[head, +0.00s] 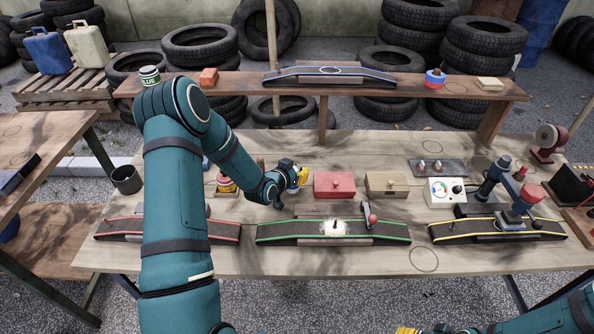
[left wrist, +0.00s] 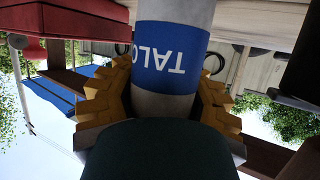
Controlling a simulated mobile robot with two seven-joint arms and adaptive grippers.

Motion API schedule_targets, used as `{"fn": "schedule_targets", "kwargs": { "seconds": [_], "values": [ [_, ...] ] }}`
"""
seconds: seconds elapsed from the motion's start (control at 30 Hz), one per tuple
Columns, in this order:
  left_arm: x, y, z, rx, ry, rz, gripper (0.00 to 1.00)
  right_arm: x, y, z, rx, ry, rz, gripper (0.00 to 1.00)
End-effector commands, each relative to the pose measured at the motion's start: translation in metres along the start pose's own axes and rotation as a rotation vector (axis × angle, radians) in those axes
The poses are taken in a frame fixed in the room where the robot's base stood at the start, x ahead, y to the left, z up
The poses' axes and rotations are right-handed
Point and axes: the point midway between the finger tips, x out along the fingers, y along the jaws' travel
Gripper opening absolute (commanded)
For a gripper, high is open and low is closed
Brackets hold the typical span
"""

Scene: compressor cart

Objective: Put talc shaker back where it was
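The talc shaker (left wrist: 172,50), grey with a blue band reading TALC, fills the upper middle of the left wrist view. The lettering is upside down there, and the end at the picture's top edge is cut off. My left gripper (head: 301,177) has its yellow fingers on both sides of the shaker, against it, in the left wrist view (left wrist: 165,98). In the head view this gripper is low over the bench, left of the red box (head: 334,185); I cannot clearly make out the shaker there. My right gripper (head: 407,330) shows only a yellow tip at the bottom edge.
The bench (head: 250,262) carries a green-edged ramp (head: 285,230) with a white patch, a red-edged and a yellow-edged ramp, a tan box (head: 386,184) and a gauge box (head: 444,191). Drawn circles mark bare spots. A raised shelf (head: 400,88) runs behind.

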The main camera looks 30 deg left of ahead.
Motion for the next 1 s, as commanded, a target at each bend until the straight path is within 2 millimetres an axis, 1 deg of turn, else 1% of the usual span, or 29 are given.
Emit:
{"fn": "schedule_targets", "kwargs": {
  "seconds": [0.03,0.07,0.1,0.13,0.43,0.57,0.67,0.9,1.0],
  "values": [
    [0.000,0.000,0.000,0.000,0.000,0.000,0.41,0.000,0.000,0.000,0.000,0.000,0.000,0.47],
    [0.000,0.000,0.000,0.000,0.000,0.000,0.51,0.000,0.000,0.000,0.000,0.000,0.000,0.47],
    [0.000,0.000,0.000,0.000,0.000,0.000,0.66,0.000,0.000,0.000,0.000,0.000,0.000,0.47],
    [0.000,0.000,0.000,0.000,0.000,0.000,0.68,0.000,0.000,0.000,0.000,0.000,0.000,0.47],
    [0.000,0.000,-0.001,0.000,0.000,0.000,0.68,-0.001,0.000,0.000,0.000,0.000,0.000,0.47],
    [-0.004,0.000,-0.004,0.000,-0.001,0.000,0.68,-0.006,-0.002,0.000,0.000,-0.002,0.000,0.47],
    [-0.020,-0.001,-0.003,0.000,-0.002,-0.002,0.68,-0.006,-0.002,0.000,0.000,-0.002,0.000,0.47],
    [-0.071,-0.001,-0.004,-0.001,-0.002,-0.002,0.68,-0.011,-0.004,0.001,0.001,-0.005,0.000,0.47],
    [-0.090,-0.001,-0.004,-0.001,-0.002,-0.002,0.68,-0.012,-0.004,0.000,0.001,-0.003,0.000,0.47]
  ]
}}
